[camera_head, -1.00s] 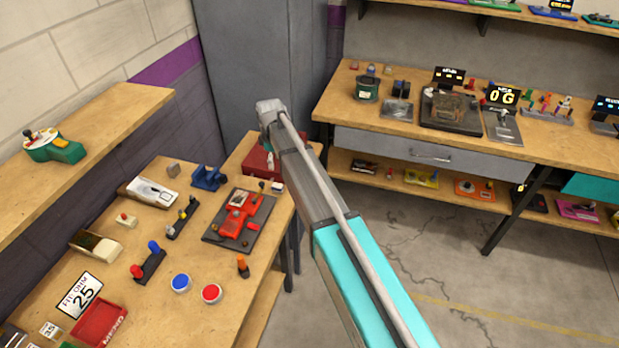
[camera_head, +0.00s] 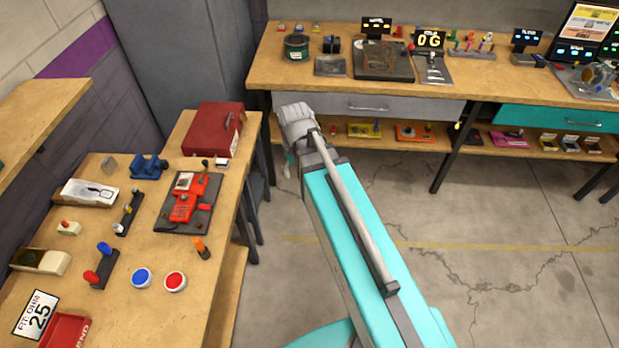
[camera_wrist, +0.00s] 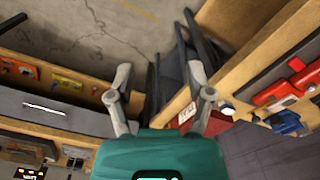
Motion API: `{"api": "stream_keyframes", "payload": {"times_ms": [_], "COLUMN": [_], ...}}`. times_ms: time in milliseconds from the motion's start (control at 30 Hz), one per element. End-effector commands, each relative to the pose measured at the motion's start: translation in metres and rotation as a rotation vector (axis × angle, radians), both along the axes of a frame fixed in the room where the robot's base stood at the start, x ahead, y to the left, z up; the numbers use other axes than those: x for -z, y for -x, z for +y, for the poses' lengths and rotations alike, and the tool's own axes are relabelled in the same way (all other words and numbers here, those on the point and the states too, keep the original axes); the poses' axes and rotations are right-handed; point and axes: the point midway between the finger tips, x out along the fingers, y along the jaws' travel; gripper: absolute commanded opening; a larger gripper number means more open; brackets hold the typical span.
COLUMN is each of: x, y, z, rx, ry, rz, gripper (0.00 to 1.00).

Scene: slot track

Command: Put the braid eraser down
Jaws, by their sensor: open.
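My gripper (camera_wrist: 158,68) is open in the wrist view, its two grey fingers spread wide with nothing seen held between them. In the head view my gripper (camera_head: 287,168) is mostly hidden behind the arm's end, over the gap right of the left bench. I cannot tell for sure which thing is the braid eraser. A small white block (camera_head: 222,163) lies on the left bench by the red toolbox, apart from my gripper. A small orange and black piece (camera_head: 201,247) stands near that bench's right edge.
The left bench (camera_head: 150,325) holds a red toolbox (camera_head: 206,128), a dark mat (camera_head: 180,220) with a red device, and blue and red buttons. The back workbench (camera_head: 270,75) carries several tools above its drawers. Open floor (camera_head: 500,260) lies at right.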

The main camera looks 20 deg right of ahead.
Motion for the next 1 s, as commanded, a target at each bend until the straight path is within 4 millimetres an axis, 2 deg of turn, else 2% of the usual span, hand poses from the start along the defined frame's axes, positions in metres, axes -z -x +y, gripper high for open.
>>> {"api": "stream_keyframes", "payload": {"times_ms": [33,100,233,1000], "x": [0.0,0.0,0.0,0.0], "y": [0.019,0.031,0.042,0.043], "z": [-0.009,-0.016,-0.023,-0.025], "rx": [0.051,0.109,0.17,0.182], "ry": [0.0,0.0,0.0,0.001], "rz": [0.0,0.0,0.0,0.0], "gripper": [0.67,0.67,0.67,0.67]}}
